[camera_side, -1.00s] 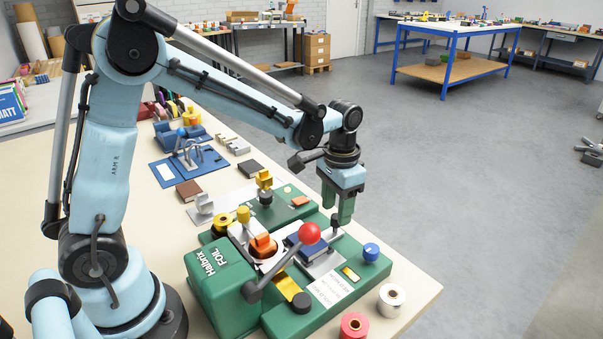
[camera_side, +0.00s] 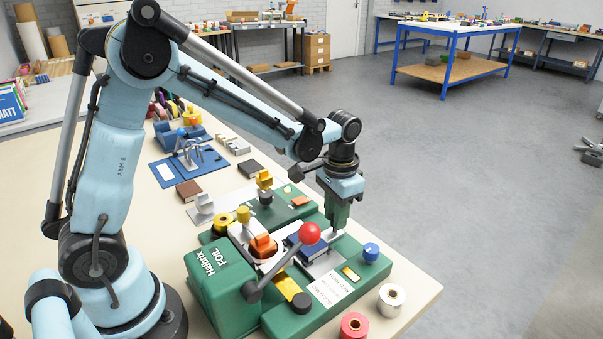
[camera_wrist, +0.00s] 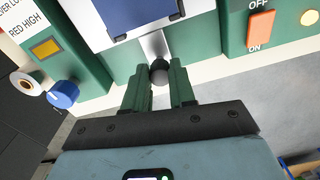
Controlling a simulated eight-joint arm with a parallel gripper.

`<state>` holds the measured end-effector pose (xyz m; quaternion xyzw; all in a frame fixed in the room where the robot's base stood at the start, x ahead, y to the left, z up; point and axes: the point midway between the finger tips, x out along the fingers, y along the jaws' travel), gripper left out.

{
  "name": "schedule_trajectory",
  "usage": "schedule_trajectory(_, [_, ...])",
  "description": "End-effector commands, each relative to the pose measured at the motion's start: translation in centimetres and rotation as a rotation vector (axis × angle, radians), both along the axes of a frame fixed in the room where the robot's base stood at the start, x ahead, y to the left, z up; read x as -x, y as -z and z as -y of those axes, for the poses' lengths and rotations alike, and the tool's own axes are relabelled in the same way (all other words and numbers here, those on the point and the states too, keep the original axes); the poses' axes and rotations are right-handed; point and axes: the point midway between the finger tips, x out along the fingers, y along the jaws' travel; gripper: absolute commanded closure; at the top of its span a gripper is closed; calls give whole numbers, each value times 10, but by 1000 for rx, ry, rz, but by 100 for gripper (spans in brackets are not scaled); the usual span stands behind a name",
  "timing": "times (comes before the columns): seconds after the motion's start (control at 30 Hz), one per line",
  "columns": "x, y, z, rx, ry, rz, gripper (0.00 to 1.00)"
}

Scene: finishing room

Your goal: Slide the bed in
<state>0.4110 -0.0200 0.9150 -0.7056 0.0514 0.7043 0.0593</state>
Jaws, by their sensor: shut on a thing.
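The bed (camera_side: 322,267) is a grey metal plate on the green foil press (camera_side: 222,292); a blue book (camera_side: 295,245) lies on it. In the wrist view the bed (camera_wrist: 152,44) runs as a narrow strip to a dark round knob (camera_wrist: 159,74) at its near end. My gripper (camera_side: 337,228) is down at the bed's outer end, on the side away from the press head. In the wrist view its green fingers (camera_wrist: 160,82) stand either side of the knob, shut on it. The fingers hide the knob in the side view.
A blue dial (camera_side: 371,252) is right of the bed. Open floor lies beyond my gripper.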

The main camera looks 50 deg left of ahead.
Motion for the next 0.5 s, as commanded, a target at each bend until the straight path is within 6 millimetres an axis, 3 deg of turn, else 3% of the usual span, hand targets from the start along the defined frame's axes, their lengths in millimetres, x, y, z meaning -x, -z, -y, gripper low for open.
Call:
schedule_trajectory(0.27, [10,-1,0,-1,0,0,100])
schedule_trajectory(0.5, [56,-1,0,-2,0,-2,100])
